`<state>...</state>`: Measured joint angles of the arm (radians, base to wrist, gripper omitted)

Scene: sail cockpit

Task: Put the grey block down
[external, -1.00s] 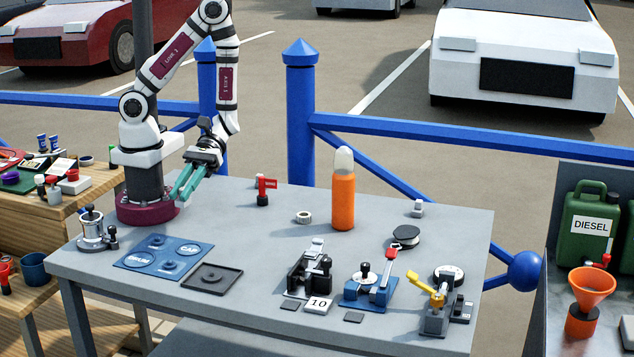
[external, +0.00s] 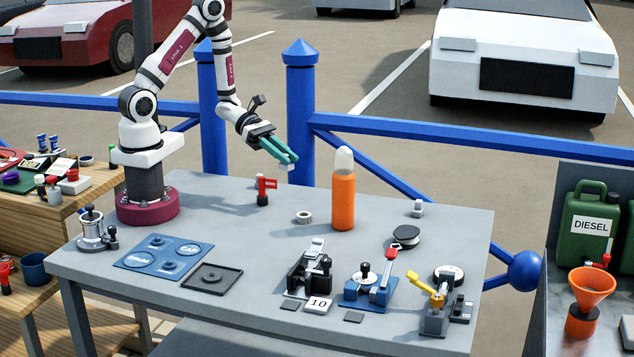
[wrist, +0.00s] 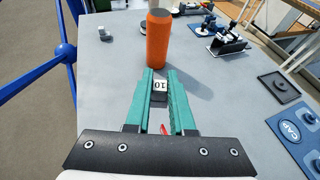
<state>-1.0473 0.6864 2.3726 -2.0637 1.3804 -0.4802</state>
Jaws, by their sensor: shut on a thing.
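My gripper (external: 290,160), with teal fingers, is raised over the back of the grey table, behind and left of the orange bottle. Only a bit of the block shows at the fingertips in the external view. The block is held clear of the table (external: 225,225).
An orange bottle (external: 343,202) stands upright right of my gripper. A red-handled fitting (external: 264,190) and a small ring (external: 304,217) are nearby. Deck fittings (external: 370,290) fill the front right. A blue railing (external: 430,140) runs behind the table.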

